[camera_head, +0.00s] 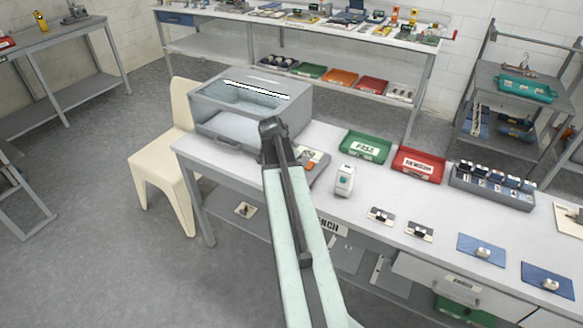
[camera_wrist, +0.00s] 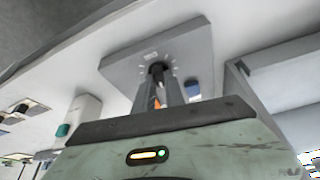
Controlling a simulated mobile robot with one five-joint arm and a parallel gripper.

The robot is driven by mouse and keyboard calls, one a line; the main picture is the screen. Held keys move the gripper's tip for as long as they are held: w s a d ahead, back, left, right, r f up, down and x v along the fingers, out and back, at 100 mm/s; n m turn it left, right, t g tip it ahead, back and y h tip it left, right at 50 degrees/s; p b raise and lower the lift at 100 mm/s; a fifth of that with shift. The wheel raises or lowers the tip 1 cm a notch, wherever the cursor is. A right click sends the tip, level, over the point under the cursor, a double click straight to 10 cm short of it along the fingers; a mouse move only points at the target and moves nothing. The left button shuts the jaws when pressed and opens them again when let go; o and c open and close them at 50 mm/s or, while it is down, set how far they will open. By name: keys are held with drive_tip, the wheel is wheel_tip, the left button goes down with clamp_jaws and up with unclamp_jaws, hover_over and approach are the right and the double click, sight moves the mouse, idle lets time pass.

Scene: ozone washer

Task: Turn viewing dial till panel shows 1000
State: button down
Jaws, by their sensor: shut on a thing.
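The viewing dial (camera_wrist: 157,69) is a small dark knob ringed by white tick marks on a grey panel (camera_wrist: 124,69). In the wrist view my gripper (camera_wrist: 159,75) has its two grey fingers closed on either side of the knob. An orange part shows between the fingers, and a blue part lies right of them. A small light label or readout (camera_wrist: 151,55) sits above the knob, too small to read. In the head view the grey panel (camera_head: 318,168) sits on the bench beside the grey viewing box (camera_head: 222,128). My arm covers part of it, and the dial and fingertips cannot be made out there.
On the bench, a white device (camera_head: 345,180) with a teal mark stands right of the panel. A green tray (camera_head: 365,146) and a red tray (camera_head: 419,164) lie behind it. Small cards and blue mats lie further right. A cream chair (camera_head: 164,165) stands left.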

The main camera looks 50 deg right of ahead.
drive_tip(key=shift+a+m, duration=0.15)
drive_tip(key=shift+m, duration=0.15)
idle(0.4)
drive_tip(key=c, duration=1.4)
unclamp_jaws()
drive_tip(key=p+v, duration=0.7)
drive_tip(key=shift+r, duration=0.4)
drive_tip(key=shift+w+a, duration=0.1)
drive_tip(key=shift+w, duration=0.05)
